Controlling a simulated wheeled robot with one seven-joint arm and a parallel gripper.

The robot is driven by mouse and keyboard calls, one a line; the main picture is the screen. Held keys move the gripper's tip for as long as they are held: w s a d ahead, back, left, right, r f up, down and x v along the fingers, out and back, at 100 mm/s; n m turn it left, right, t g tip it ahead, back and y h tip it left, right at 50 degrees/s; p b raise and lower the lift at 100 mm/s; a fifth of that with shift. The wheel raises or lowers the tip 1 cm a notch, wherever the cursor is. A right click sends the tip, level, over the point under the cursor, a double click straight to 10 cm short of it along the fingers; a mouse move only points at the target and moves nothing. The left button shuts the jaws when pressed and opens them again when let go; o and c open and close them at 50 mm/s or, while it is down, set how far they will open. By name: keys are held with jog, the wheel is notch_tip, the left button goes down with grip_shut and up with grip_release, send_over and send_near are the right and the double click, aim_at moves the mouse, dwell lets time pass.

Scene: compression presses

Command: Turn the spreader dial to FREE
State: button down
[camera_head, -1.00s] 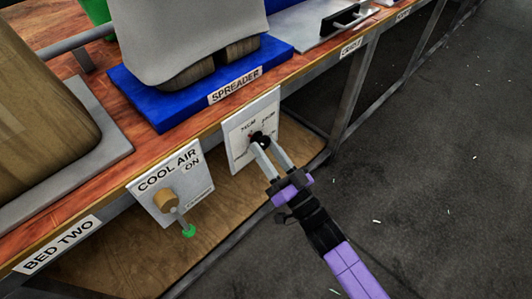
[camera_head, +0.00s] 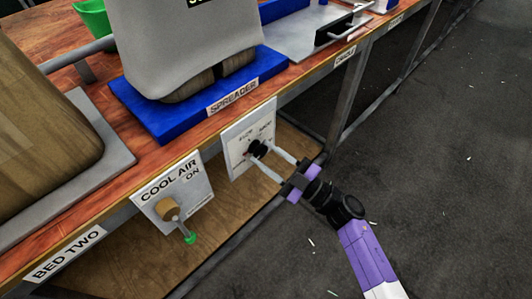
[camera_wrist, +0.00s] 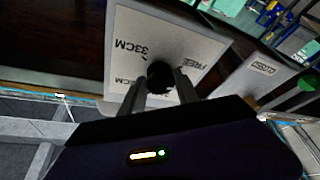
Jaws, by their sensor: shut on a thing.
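The spreader dial (camera_head: 257,148) is a small black knob on a white plate (camera_head: 236,165) under the bench edge, below the SPREADER label. In the wrist view the round dial (camera_wrist: 160,74) sits between my fingers, with FREE printed to its right and 33CM to its upper left; a further CM marking shows at lower left. My gripper (camera_head: 264,162) comes in from the lower right and is shut on the dial, one finger on each side. The dial's pointer is hidden or too small to read. The spreader (camera_head: 190,40) stands above on a blue base (camera_head: 150,110).
A COOL AIR plate (camera_head: 200,210) with a knob and green-tipped lever (camera_head: 190,238) is left of the dial plate. A wooden lower shelf (camera_head: 130,262) lies below. A table leg (camera_head: 343,110) stands to the right.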

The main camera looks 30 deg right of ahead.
jog(key=n+g, duration=0.1)
jog(key=n, duration=0.2)
jog(key=n+g+y+p, duration=0.1)
jog(key=n, duration=0.2)
jog(key=shift+d+r, duration=0.1)
jog(key=shift+r, duration=0.05)
jog(key=shift+n+g, duration=0.3)
jog(key=shift+n, duration=0.1)
jog(key=c, duration=0.9)
grip_release()
jog(key=shift+p+v, duration=0.5)
jog(key=shift+v, duration=3.4)
